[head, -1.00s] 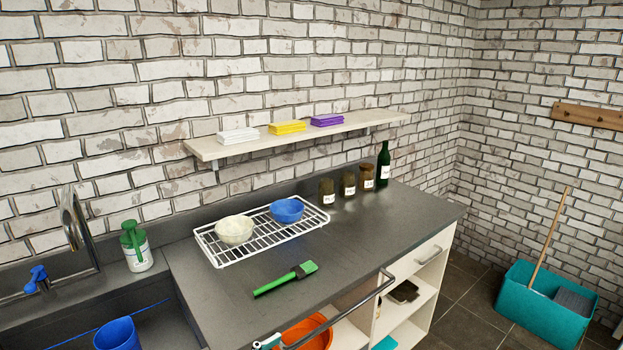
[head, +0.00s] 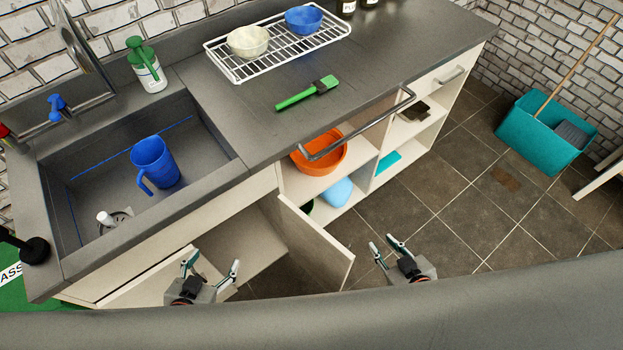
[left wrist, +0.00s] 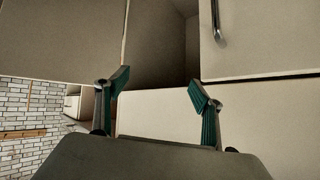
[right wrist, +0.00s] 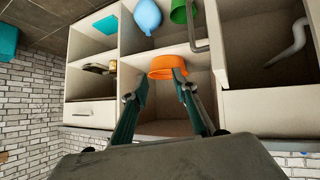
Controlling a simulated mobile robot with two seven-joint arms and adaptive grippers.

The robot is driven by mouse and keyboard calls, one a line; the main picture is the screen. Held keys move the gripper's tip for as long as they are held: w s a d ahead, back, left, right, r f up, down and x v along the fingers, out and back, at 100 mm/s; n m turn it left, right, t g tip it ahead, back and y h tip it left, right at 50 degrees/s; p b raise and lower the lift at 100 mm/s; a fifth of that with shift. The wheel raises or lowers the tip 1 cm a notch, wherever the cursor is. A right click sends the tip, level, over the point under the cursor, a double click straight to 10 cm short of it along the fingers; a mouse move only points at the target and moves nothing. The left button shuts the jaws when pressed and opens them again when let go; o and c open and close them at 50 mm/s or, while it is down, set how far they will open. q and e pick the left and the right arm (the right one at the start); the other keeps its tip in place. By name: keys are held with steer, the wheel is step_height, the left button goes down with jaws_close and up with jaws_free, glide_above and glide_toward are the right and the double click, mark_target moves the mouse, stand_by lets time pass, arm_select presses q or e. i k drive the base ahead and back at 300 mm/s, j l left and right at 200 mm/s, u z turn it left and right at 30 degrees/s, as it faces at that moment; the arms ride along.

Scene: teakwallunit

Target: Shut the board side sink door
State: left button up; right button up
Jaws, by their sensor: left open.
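The board side sink door (head: 318,243) is a cream panel under the sink's right end, next to the shelves. It stands swung outward, with the dark cupboard (head: 245,255) open beside it. The door also shows at the left of the left wrist view (left wrist: 62,38) and nearly edge-on in the right wrist view (right wrist: 209,40). The other sink door (head: 150,282) is to its left; its handle shows in the left wrist view. My left gripper (head: 212,265) is open and empty in front of the cupboard. My right gripper (head: 388,243) is open and empty, right of the door, apart from it.
The sink (head: 105,180) holds a blue jug (head: 155,163). A long handle (head: 362,125) juts from the worktop front above shelves with an orange bowl (head: 322,158). The tiled floor (head: 440,210) right of the door is clear up to a teal bucket (head: 540,130).

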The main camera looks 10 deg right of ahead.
mark_target(326, 261)
steer(key=k+l, duration=0.15)
steer(key=k+l+u, duration=0.15)
steer(key=l, duration=0.25)
steer(key=k+l+u, duration=0.2)
steer(key=l+u, duration=0.15)
steer(key=l, duration=0.25)
steer(key=k+l+u, duration=0.3)
steer(key=l+u, duration=0.2)
steer(key=l, duration=0.2)
steer(key=k+l+u, duration=0.1)
steer(key=l+u, duration=0.2)
steer(key=l, duration=0.2)
steer(key=l+u, duration=0.3)
steer(key=l, duration=0.15)
steer(key=l+u, duration=0.25)
steer(key=l, duration=0.25)
steer(key=k+l+u, duration=0.1)
steer(key=l, duration=0.15)
steer(key=k+l+u, duration=0.1)
steer(key=l, duration=0.15)
steer(key=k, duration=0.15)
